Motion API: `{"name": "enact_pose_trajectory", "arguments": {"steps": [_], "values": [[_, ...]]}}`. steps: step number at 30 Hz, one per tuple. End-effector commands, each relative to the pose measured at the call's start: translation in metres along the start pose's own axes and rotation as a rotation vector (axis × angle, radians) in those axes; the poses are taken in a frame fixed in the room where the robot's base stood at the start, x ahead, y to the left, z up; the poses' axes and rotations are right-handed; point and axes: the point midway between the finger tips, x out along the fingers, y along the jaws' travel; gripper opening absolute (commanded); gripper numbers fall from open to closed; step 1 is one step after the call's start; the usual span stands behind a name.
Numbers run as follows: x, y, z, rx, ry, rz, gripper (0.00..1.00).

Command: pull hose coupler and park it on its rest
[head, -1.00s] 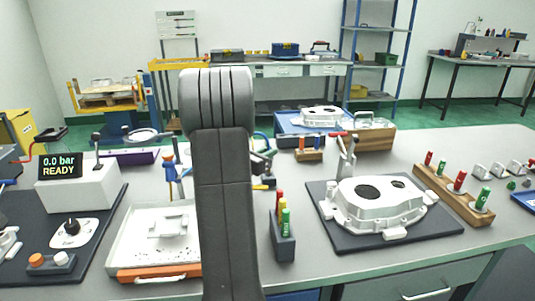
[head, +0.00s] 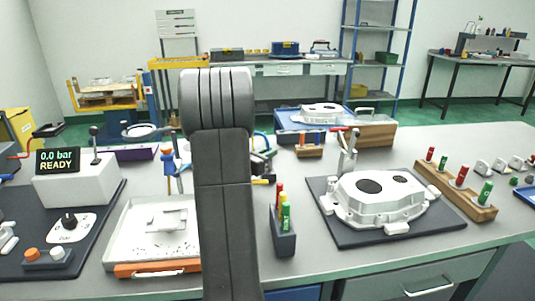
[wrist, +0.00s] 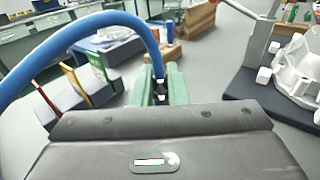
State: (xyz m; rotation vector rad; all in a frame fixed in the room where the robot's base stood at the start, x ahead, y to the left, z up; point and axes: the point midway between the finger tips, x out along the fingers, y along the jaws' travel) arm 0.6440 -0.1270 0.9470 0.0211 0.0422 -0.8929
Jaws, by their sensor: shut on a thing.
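A blue hose (wrist: 98,20) arcs across the upper left of the wrist view and comes down to a small dark and metal coupler (wrist: 159,88). My gripper (wrist: 160,86) has its green fingers on both sides of the coupler and is shut on it. The coupler's lower part is hidden behind the dark gripper body. In the head view my arm covers most of the gripper, and a short piece of blue hose (head: 264,139) shows to the right of the arm. I cannot make out the coupler's rest with certainty.
A white casting (head: 382,203) lies on a dark mat (head: 345,239) at right, beside a red-handled clamp (head: 347,150). A dark holder (head: 283,243) with coloured markers stands right of my arm. A white tray (head: 118,247) is at left. A display (head: 58,161) reads 0.0 bar READY.

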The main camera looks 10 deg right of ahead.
Motion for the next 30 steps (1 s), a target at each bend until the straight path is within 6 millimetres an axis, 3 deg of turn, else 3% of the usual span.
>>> {"name": "enact_pose_trajectory", "arguments": {"steps": [5,6,9,20,30], "values": [[0.0,0.0,-0.005,0.0,0.0,0.0,0.0],[0.0,0.0,-0.004,0.0,0.0,0.0,0.21],[0.0,0.0,-0.004,-0.001,0.001,0.0,0.38],[0.0,0.0,0.001,0.0,0.001,0.0,0.38],[-0.003,0.0,0.064,0.005,-0.003,0.001,0.38]]}}
